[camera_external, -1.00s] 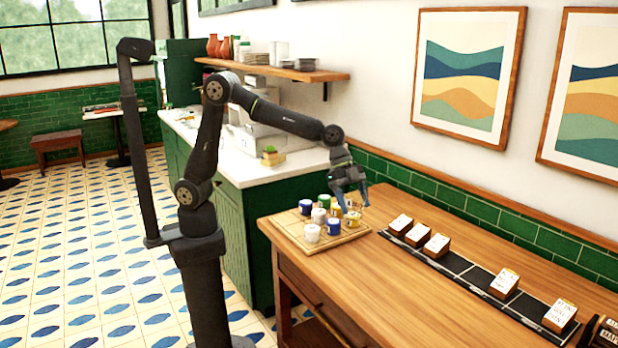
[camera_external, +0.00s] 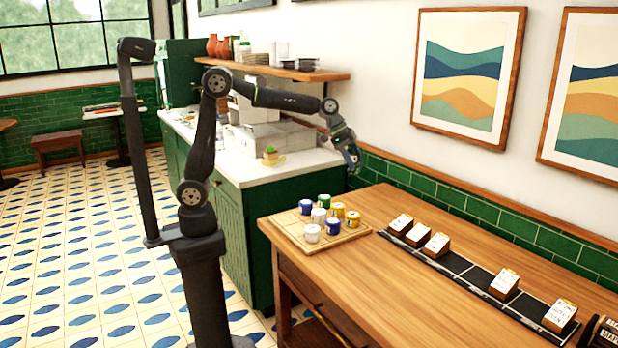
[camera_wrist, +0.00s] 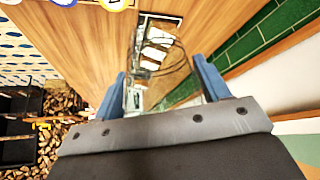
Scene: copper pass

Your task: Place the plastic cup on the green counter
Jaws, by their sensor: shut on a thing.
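My gripper (camera_external: 352,160) is raised above the back corner of the wooden table, beside the right end of the green counter (camera_external: 236,235). In the wrist view its two blue fingers (camera_wrist: 160,88) are on either side of a clear, see-through plastic cup (camera_wrist: 158,62), shut on it. The cup's outline is faint, and I cannot make it out in the external view. The green counter has green panelled sides and a white top.
A wooden tray (camera_external: 287,236) with several blue, white, green and yellow cups sits on the wooden table (camera_external: 400,285). A black strip with small boxes runs along the table. A shelf (camera_external: 285,72) hangs above.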

